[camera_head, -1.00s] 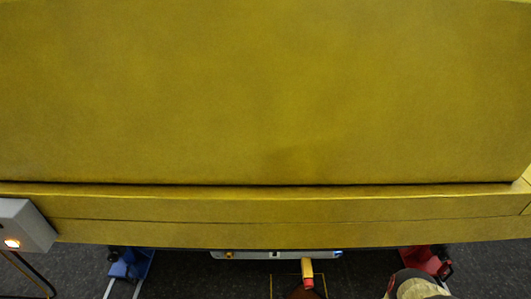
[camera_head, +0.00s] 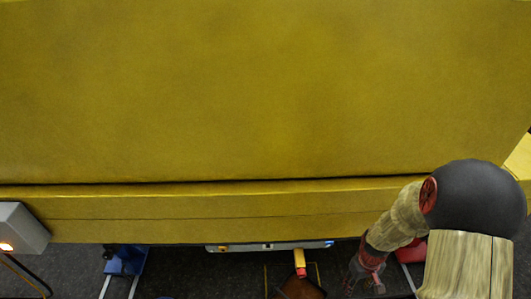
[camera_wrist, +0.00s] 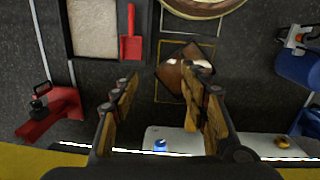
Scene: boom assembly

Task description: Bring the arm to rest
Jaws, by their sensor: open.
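My gripper (camera_head: 366,272) hangs at the lower right of the head view, at the end of my bent arm, in front of the yellow boom (camera_head: 270,100). In the wrist view its two fingers (camera_wrist: 163,92) stand well apart with nothing between them. A brown diamond-shaped piece (camera_wrist: 184,68) lies on the dark floor in a yellow outline, partly behind the right finger. The piece also shows at the bottom of the head view (camera_head: 300,289).
A red device (camera_wrist: 55,115) and a blue device (camera_wrist: 300,68) stand on either side. A white bar (camera_wrist: 185,139) lies near the boom's edge. A red scoop (camera_wrist: 131,42) and a pale tray (camera_wrist: 95,27) lie beyond. A grey lamp box (camera_head: 22,227) is at far left.

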